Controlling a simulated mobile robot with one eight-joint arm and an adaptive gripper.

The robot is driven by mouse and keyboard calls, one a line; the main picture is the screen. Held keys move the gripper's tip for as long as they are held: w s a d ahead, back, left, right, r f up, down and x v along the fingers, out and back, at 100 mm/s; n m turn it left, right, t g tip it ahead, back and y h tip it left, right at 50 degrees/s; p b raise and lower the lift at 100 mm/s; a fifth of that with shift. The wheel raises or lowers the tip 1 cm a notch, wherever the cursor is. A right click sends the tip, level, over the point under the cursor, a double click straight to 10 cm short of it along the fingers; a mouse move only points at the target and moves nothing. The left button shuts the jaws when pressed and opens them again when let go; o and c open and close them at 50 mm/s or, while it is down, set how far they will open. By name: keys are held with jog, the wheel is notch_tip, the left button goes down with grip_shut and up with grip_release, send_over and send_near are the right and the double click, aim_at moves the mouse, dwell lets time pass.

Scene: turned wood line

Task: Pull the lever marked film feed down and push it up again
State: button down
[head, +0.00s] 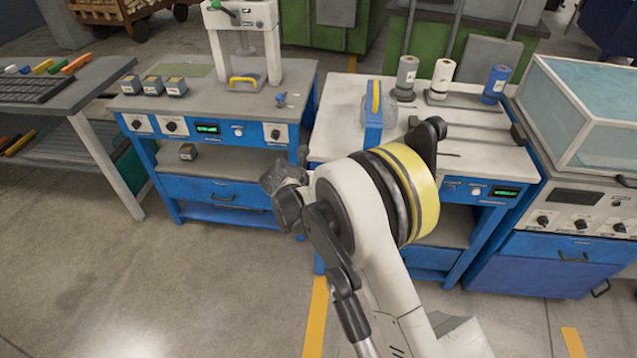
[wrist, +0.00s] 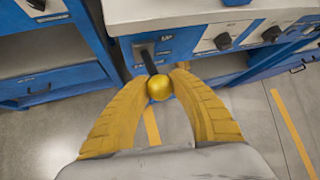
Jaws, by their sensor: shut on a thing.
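In the wrist view a lever shows a yellow ball knob (wrist: 160,88) on a short black rod (wrist: 148,62). The rod comes out of the blue front panel of a bench. My gripper (wrist: 160,77) has two ribbed yellow fingers, one on each side of the knob, and is shut on it. I cannot read any film feed marking, and the angle of the lever is hard to judge from here. In the head view my arm covers the lever and my gripper.
In the head view the bench at centre right (head: 470,127) holds several rolls and a blue-framed unit (head: 374,125). A bench with a press (head: 243,45) stands to its left. A glass-covered machine (head: 580,110) stands at the right. The floor in front is clear.

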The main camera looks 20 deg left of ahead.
jog(key=c, duration=1.1)
grip_release()
jog(key=shift+a+r, duration=0.1)
jog(key=shift+r, duration=0.15)
jog(key=shift+f, duration=0.1)
jog(key=v, duration=1.2)
